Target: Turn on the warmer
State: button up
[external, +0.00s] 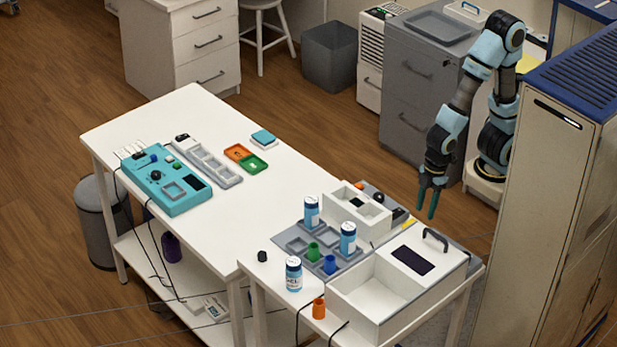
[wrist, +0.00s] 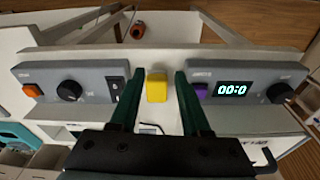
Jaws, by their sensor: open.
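I cannot read which unit is the warmer. In the wrist view, a left grey panel (wrist: 92,84) carries an orange button (wrist: 32,91), a black knob (wrist: 69,90) and a black rocker switch (wrist: 115,88). A right grey panel (wrist: 262,83) carries a purple button (wrist: 200,91), a lit display (wrist: 232,90) and another knob (wrist: 277,93). My gripper (wrist: 155,76) is open; its fingers straddle a yellow block (wrist: 156,88) between the panels. The left finger partly covers the rocker switch's side. In the external view my gripper (external: 430,203) is above the bench's back edge.
A white two-compartment box (external: 345,212) stands behind a grey tray (external: 292,238) with bottles and cups. A white bin (external: 350,298) with a handled, windowed lid (external: 428,268) is at the right. A tall cabinet (external: 535,180) stands close to my arm's right.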

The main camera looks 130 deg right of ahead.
jog(key=shift+w+d+r+n, duration=0.2)
jog(key=shift+r+n, duration=0.1)
jog(key=shift+n, duration=0.1)
jog(key=shift+c, duration=1.4)
jog(key=d+r+n, duration=0.1)
jog(key=n, duration=0.1)
jog(key=w+d+r+n, duration=0.1)
jog(key=r+n, duration=0.1)
jog(key=n, duration=0.1)
jog(key=w+d+r+n, duration=0.1)
jog(key=r+n, duration=0.1)
grip_shut()
jog(key=w+d+r+n+p, duration=0.1)
jog(key=d+r+n, duration=0.2)
jog(key=r+n, duration=0.5)
jog(key=shift+d+n, duration=0.4)
jog(key=shift+n, duration=1.3)
